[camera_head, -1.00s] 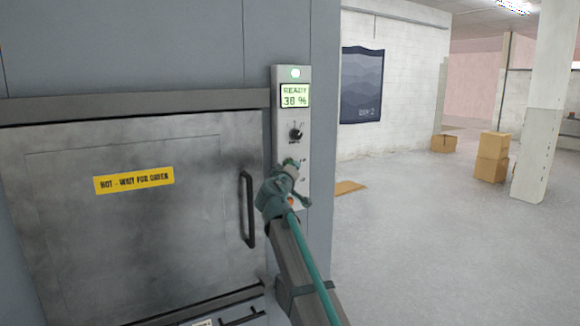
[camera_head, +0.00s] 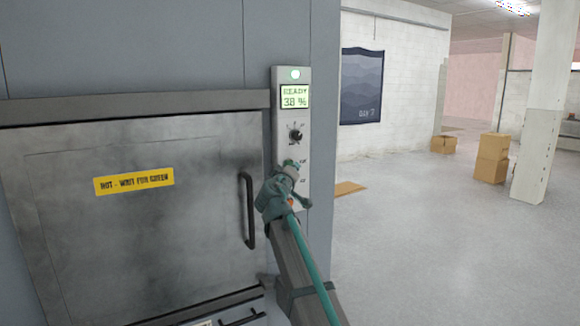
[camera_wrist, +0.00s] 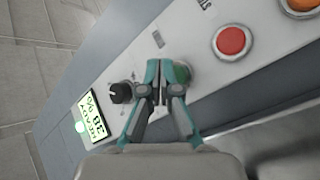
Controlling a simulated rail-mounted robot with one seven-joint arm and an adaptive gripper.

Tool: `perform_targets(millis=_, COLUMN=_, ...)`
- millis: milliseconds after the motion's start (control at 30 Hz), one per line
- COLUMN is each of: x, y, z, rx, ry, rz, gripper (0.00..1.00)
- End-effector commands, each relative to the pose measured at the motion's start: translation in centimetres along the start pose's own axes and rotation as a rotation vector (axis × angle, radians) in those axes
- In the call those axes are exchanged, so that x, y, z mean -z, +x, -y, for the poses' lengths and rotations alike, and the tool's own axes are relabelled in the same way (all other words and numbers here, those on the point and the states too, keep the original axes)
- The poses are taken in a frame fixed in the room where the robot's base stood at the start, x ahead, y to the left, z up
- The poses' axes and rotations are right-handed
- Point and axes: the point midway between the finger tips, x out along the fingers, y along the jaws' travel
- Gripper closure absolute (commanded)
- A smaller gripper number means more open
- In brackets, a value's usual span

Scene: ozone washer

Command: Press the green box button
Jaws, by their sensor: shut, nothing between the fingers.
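The grey control panel (camera_head: 291,152) stands right of the washer door. In the wrist view a green round button (camera_wrist: 182,72) shows just beside my gripper (camera_wrist: 157,84), partly hidden by its right finger. My gripper is shut and empty, its fingertips over the panel between the black knob (camera_wrist: 120,92) and the green button. I cannot tell whether a finger touches the button. In the head view my gripper (camera_head: 290,166) covers the panel's lower part and hides the green button.
A red button (camera_wrist: 231,41) and an orange button (camera_wrist: 300,4) lie farther along the panel. The door handle (camera_head: 248,210) stands out left of my arm.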

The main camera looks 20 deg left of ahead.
Motion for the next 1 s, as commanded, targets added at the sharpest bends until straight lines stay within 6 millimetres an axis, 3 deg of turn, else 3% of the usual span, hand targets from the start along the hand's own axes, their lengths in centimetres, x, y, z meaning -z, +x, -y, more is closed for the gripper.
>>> perform_targets(millis=1000, x=0.47, y=0.66, z=0.49, rx=0.0, ry=0.0, rz=0.0, gripper=1.0)
